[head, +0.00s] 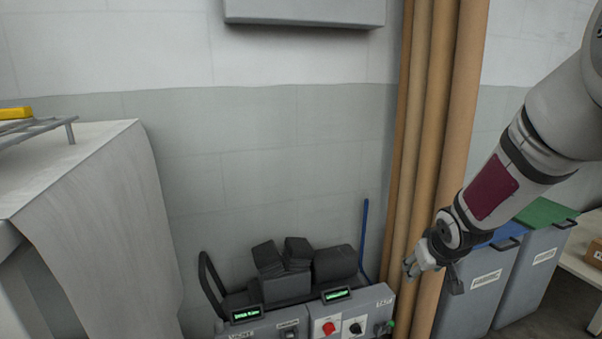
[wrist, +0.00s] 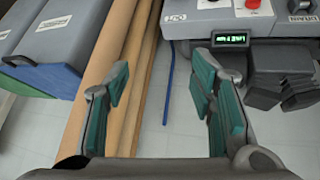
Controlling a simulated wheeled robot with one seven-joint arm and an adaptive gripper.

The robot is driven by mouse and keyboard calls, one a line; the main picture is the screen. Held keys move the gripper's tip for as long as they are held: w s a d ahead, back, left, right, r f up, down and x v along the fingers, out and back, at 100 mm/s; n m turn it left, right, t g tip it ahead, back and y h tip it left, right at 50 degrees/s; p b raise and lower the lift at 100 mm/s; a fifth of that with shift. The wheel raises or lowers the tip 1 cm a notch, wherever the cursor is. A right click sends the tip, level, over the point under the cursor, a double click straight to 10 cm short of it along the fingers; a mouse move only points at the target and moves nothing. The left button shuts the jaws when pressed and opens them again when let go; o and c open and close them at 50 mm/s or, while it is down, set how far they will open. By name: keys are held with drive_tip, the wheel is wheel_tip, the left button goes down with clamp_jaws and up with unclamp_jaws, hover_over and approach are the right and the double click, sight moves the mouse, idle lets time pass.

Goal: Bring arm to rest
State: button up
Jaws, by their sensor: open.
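My gripper (head: 432,270) hangs at the end of my grey arm on the right side of the head view, in front of the brown rolls and the blue-lidded bin. In the wrist view my gripper (wrist: 160,100) has its two teal-padded fingers spread wide apart. Nothing is between the fingers, only floor and a blue rod further off. My arm is bent and reaches down and to the left from the upper right.
Tall brown rolls (head: 437,120) stand against the wall. A grey control panel (head: 300,326) with dark blocks (head: 285,275) is at the bottom centre. Bins (head: 540,262) with blue and green lids stand at the right. A cloth-covered table (head: 95,215) is at the left.

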drive_tip(key=s+a+r+m+g, duration=0.1)
drive_tip(key=s+a+r, duration=0.1)
drive_tip(key=s+r, duration=0.45)
drive_tip(key=s+a+r+g, duration=0.15)
drive_tip(key=s+r, duration=0.25)
drive_tip(key=s, duration=0.6)
drive_tip(key=s+a+r+g+y+p, duration=0.1)
drive_tip(key=s+a+r+g, duration=0.15)
drive_tip(key=s, duration=1.05)
drive_tip(key=s+a+r+g, duration=0.1)
drive_tip(key=s+a, duration=0.2)
drive_tip(key=s, duration=1)
wheel_tip(320, 180, up, 39)
drive_tip(key=t+p, duration=0.3)
drive_tip(key=p, duration=3.4)
drive_tip(key=shift+w+t+p, duration=0.3)
drive_tip(key=shift+w, duration=0.05)
